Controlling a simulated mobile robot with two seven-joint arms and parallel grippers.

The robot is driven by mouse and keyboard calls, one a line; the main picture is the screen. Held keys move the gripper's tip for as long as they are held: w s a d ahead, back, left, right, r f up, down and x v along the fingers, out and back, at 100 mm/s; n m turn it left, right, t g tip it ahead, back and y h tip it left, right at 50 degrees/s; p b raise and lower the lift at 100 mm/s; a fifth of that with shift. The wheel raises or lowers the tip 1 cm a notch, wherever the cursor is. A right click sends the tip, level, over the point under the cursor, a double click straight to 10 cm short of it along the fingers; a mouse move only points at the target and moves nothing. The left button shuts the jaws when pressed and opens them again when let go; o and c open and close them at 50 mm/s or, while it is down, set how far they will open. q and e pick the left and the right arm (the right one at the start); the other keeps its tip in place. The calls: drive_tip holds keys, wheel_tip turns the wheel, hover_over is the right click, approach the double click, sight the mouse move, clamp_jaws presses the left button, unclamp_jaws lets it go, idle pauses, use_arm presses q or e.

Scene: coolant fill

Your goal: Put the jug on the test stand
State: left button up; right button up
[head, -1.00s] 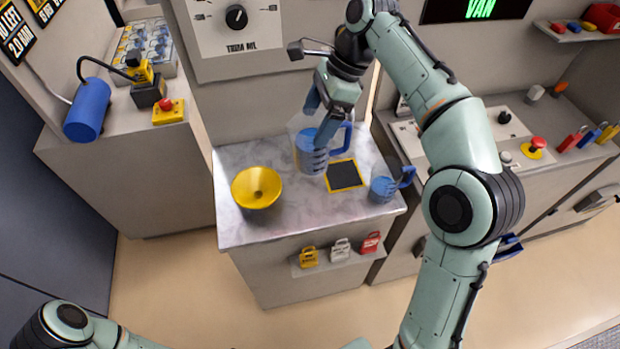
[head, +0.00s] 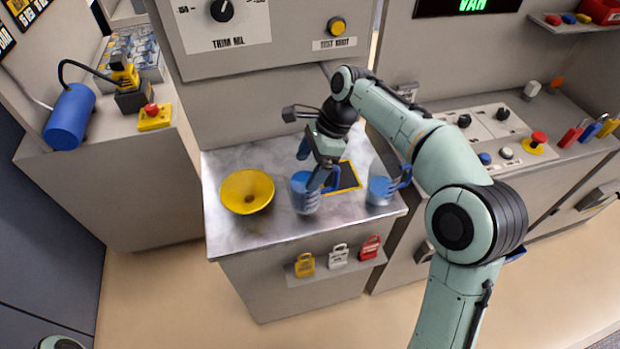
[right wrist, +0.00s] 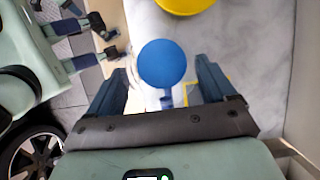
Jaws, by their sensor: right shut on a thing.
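My right gripper (head: 322,172) is shut on the handle of a clear jug of blue liquid (head: 304,194). This jug is upright between the yellow funnel and a black square pad with a yellow border (head: 347,177). I cannot tell whether its base touches the marble top. The right wrist view shows the round blue liquid surface (right wrist: 162,63) ahead of the right fingers (right wrist: 162,92). A second, similar jug (head: 380,191) stands right of the pad. My left gripper (right wrist: 102,37) shows in the right wrist view with its fingers apart and nothing between them.
The yellow funnel (head: 247,191) is on the left of the marble counter (head: 225,232). The panel above has a knob (head: 222,10) and a yellow TEST SHOT button (head: 337,26). Small padlocks (head: 338,254) sit on a ledge below the counter's front edge.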

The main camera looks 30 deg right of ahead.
use_arm(q)
drive_tip(key=shift+s+f+b, duration=0.2)
drive_tip(key=shift+f+b, duration=0.2)
drive_tip(key=shift+f, duration=0.1)
use_arm(e)
drive_tip(key=shift+f, duration=2.15)
drive_tip(key=o, duration=1.9)
drive_tip(key=shift+c, duration=0.2)
drive_tip(key=p+v, duration=0.3)
drive_tip(key=v, duration=0.9)
drive_tip(key=shift+w, duration=0.15)
use_arm(q)
drive_tip(key=r, duration=0.1)
drive_tip(key=w+r, duration=0.1)
drive_tip(key=r, duration=0.1)
drive_tip(key=shift+w+r, duration=0.25)
drive_tip(key=shift+w, duration=0.1)
